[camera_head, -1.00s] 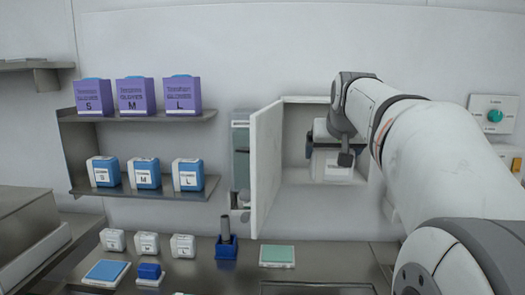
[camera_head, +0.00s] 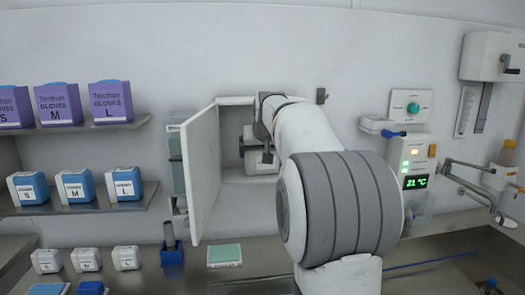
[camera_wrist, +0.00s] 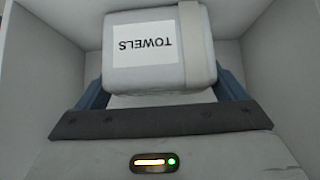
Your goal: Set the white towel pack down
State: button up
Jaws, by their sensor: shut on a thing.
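The white towel pack (camera_wrist: 185,75) has a pale band and a label reading TOWELS, upside down in the wrist view. My gripper (camera_wrist: 162,90) is shut on it, with a blue finger on each side. In the head view, my gripper (camera_head: 258,150) is inside the open white wall cabinet (camera_head: 203,175), and part of the pack shows there, mostly hidden by my arm. I cannot tell whether the pack touches the cabinet floor.
The cabinet door stands open on the left. Shelves left of it hold purple glove boxes (camera_head: 110,100) and blue-and-white packs (camera_head: 125,184). The steel counter (camera_head: 140,285) below carries small white packs, a blue holder (camera_head: 172,255) and a green-topped pack (camera_head: 224,255). A monitor (camera_head: 414,165) hangs at right.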

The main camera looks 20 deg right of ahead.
jog(key=shift+r, duration=0.1)
jog(key=shift+f, duration=0.2)
jog(key=o, duration=0.9)
jog(key=shift+c, duration=0.2)
jog(key=shift+s+r, duration=0.2)
jog(key=shift+r, duration=0.25)
jog(key=v, duration=1.1)
jog(key=shift+s+a, duration=0.15)
jog(key=shift+s, duration=0.05)
